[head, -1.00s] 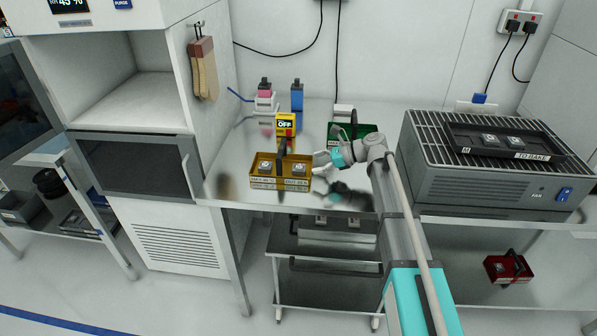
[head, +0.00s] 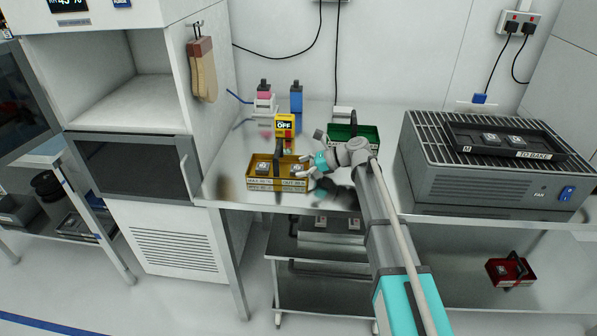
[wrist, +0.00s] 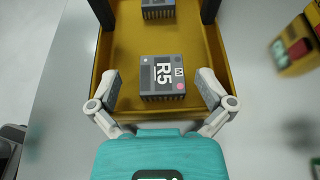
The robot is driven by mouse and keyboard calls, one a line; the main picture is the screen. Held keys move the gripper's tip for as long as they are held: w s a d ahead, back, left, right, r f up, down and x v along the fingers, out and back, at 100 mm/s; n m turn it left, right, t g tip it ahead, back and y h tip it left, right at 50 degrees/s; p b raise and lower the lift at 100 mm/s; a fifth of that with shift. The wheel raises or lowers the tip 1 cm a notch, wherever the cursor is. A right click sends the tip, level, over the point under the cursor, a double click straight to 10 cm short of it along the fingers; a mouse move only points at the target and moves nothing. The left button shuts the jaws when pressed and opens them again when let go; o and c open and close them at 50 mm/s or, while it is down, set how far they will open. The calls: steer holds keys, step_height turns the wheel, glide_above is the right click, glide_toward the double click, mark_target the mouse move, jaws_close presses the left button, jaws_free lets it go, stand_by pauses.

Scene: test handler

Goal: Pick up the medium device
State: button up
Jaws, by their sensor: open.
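In the wrist view a dark grey block-shaped device (wrist: 160,78), marked R5 and M with a pink dot, sits in the yellow tray (wrist: 221,62). A second grey device (wrist: 157,8) lies farther along the tray, cut off by the top edge. In the head view the yellow tray (head: 262,183) stands on the steel bench, with one device (head: 262,168) at its left. My gripper (head: 304,171) is over the tray's right end. Its open fingers (wrist: 158,80) are on either side of the M device, with gaps showing.
A dark handle rises across the tray's middle. A yellow OFF switch box (head: 285,125) stands behind it. A green tray (head: 365,134) is behind my arm. A fan unit (head: 470,187) carries a black TO BAKE tray (head: 555,148). A red tray (head: 495,271) is on the lower shelf.

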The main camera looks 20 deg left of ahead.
steer(key=shift+f, duration=0.2)
steer(key=shift+c, duration=0.3)
steer(key=shift+d, duration=0.15)
steer(key=c, duration=1.1)
steer(key=shift+c, duration=0.2)
